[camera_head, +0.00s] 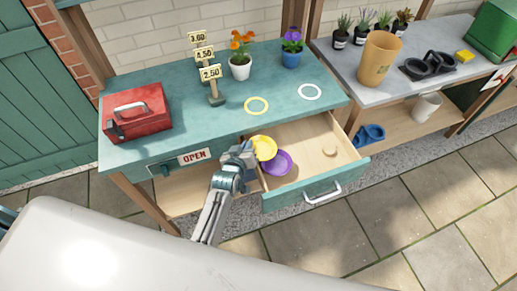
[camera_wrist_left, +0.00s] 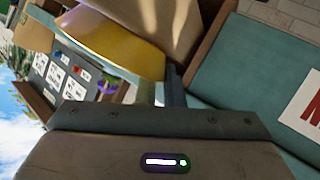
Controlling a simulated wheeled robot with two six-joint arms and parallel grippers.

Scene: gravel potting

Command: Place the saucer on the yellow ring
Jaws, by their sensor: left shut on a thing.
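A yellow saucer (camera_head: 265,147) is held by my left gripper (camera_head: 250,151) above the left end of the open drawer. The saucer also shows large and close in the left wrist view (camera_wrist_left: 110,40), at the fingers. A purple saucer (camera_head: 278,163) is in the drawer, just below and right of the yellow one, which partly overlaps it in the picture. The yellow ring (camera_head: 256,105) is marked on the teal bench top behind the drawer and is empty. My right gripper is not in view.
The teal drawer (camera_head: 318,192) stands open at the front. A white ring (camera_head: 309,92) lies right of the yellow one. A red toolbox (camera_head: 137,112), price signs (camera_head: 211,73), an orange-flowered pot (camera_head: 240,68) and a blue pot (camera_head: 291,55) stand on the bench (camera_head: 180,135).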

